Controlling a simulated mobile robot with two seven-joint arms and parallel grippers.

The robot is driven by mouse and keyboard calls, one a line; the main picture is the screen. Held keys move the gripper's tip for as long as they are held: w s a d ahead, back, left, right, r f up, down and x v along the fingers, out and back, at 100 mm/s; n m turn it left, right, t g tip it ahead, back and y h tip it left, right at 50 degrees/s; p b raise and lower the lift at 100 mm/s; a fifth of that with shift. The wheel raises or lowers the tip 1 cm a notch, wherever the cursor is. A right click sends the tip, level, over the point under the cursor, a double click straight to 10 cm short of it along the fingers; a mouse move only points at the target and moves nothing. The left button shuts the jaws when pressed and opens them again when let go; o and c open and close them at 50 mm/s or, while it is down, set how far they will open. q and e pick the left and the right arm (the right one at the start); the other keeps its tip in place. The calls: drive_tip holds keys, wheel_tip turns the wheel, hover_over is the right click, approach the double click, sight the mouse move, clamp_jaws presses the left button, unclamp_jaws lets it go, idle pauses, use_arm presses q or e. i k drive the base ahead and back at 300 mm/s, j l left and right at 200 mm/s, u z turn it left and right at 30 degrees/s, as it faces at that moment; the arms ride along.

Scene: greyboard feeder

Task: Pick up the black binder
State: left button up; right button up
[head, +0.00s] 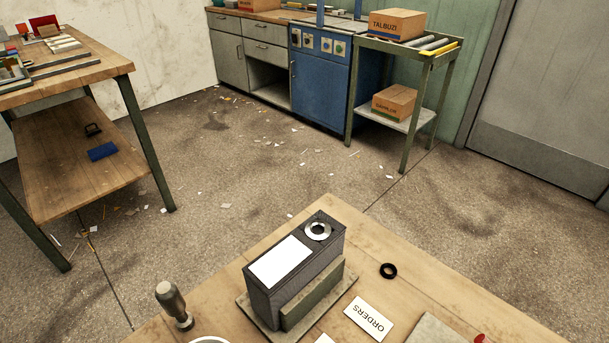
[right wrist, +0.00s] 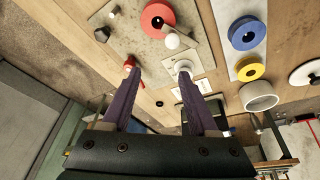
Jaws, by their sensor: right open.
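The black binder (head: 290,268) stands upright in a grey holder (head: 313,296) on the near wooden table in the head view. Its top carries a white label and a pale ring around a dark hole. Neither gripper shows in the head view. My right gripper (right wrist: 157,76) shows in the right wrist view, its two purple fingers apart with nothing held between them. My left gripper is not in view.
An ORDERS card (head: 368,318), a black ring (head: 388,270) and a grey knobbed tool (head: 174,304) lie around the holder. The wrist view shows a red disc (right wrist: 158,17), a blue disc (right wrist: 247,32) and a yellow disc (right wrist: 250,68). A workbench (head: 100,75) stands at left.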

sight(277, 275)
drive_tip(key=i+l+u, duration=0.1)
drive_tip(key=l+u, duration=0.15)
drive_tip(key=u, duration=0.25)
drive_tip(key=l+u, duration=0.25)
drive_tip(key=u, duration=0.2)
drive_tip(key=i+l+u, duration=0.1)
drive_tip(key=l+u, duration=0.25)
drive_tip(key=u, duration=0.15)
